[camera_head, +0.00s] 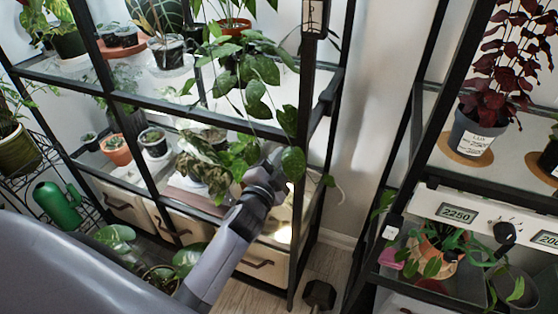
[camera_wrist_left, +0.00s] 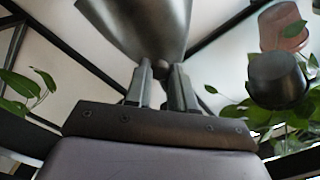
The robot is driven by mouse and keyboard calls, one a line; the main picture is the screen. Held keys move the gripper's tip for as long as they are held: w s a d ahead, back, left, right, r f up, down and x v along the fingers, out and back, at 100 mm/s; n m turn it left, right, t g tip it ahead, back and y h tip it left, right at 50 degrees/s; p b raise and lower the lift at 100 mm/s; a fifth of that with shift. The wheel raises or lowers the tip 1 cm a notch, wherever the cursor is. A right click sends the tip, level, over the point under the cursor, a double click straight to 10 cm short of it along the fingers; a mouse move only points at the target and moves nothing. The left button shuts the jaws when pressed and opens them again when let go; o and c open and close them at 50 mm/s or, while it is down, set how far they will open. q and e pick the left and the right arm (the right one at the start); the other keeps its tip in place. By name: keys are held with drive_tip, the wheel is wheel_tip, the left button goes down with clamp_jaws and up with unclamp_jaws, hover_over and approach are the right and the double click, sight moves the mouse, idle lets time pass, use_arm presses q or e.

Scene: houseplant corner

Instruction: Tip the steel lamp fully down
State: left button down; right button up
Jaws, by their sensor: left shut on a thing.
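The steel lamp (camera_wrist_left: 140,25) shows in the left wrist view as a brushed metal shade, narrow near my fingers and widening toward the top edge. My left gripper (camera_wrist_left: 161,72) is shut on a small rounded part at the shade's narrow end. In the head view my left arm reaches up from the lower left, and my left gripper (camera_head: 274,168) is among leaves at the front of the left shelf unit. There I cannot make out the lamp clearly; leaves and the gripper cover that spot. A bright patch of light shows below it. My right gripper is not in view.
A black-framed shelf (camera_head: 145,103) with potted plants surrounds the gripper, its black post (camera_head: 305,120) close on the right. Trailing leaves (camera_head: 262,72) hang above. A second shelf with a dark red plant (camera_head: 496,75) stands right. A dark pot (camera_wrist_left: 278,80) is near the wrist.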

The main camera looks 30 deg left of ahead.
use_arm(q)
drive_tip(key=shift+d+f, duration=0.1)
drive_tip(key=c, duration=1)
unclamp_jaws()
drive_tip(key=shift+o, duration=0.2)
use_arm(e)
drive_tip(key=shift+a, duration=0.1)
use_arm(q)
drive_tip(key=shift+s, duration=0.1)
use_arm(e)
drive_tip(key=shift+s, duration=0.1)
